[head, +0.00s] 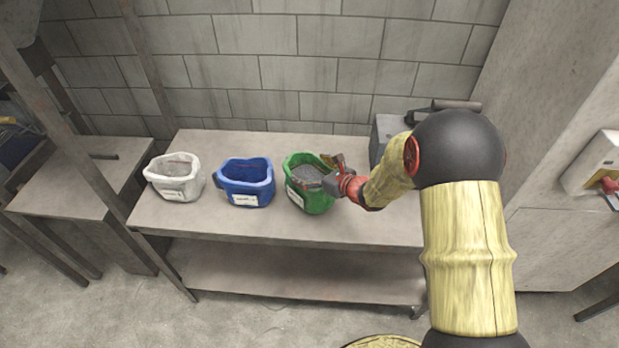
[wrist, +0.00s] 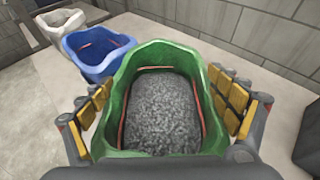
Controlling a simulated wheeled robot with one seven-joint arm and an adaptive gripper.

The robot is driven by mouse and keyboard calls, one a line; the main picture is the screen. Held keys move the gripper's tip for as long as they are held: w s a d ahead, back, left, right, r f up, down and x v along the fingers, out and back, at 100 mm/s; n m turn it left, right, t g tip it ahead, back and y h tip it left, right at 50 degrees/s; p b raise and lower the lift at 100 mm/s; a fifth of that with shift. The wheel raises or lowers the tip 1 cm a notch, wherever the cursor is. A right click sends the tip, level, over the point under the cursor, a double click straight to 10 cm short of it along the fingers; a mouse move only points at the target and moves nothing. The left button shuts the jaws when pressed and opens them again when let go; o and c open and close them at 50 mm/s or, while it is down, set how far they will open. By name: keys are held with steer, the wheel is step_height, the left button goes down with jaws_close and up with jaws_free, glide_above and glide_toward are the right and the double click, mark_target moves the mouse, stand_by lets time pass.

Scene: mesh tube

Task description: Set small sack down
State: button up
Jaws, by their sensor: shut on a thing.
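A green sack (head: 307,183) with a white label, filled with grey gravel, is over the right half of the table (head: 240,222). My gripper (head: 338,178) reaches it from the right and is shut on it. In the wrist view, the yellow-padded fingers of my gripper (wrist: 160,95) press the green sack (wrist: 122,88) from both sides. It looks upright. Its base is hidden in the wrist view, and I cannot tell whether it touches the tabletop.
A blue sack (head: 245,182) stands left of the green one, and a white sack (head: 174,178) farther left. A grey machine (head: 389,135) stands at the back right of the table, partly behind my arm. A block wall (head: 300,75) is behind. The table's front strip is clear.

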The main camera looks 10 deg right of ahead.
steer(key=shift+w+f+b, duration=0.15)
steer(key=shift+f+b, duration=0.1)
steer(key=shift+f, duration=0.6)
steer(key=shift+w+f+b, duration=0.1)
steer(key=shift+f+b, duration=0.15)
steer(key=shift+f, duration=0.7)
steer(key=o, duration=1.9)
steer(key=shift+s+f, duration=0.1)
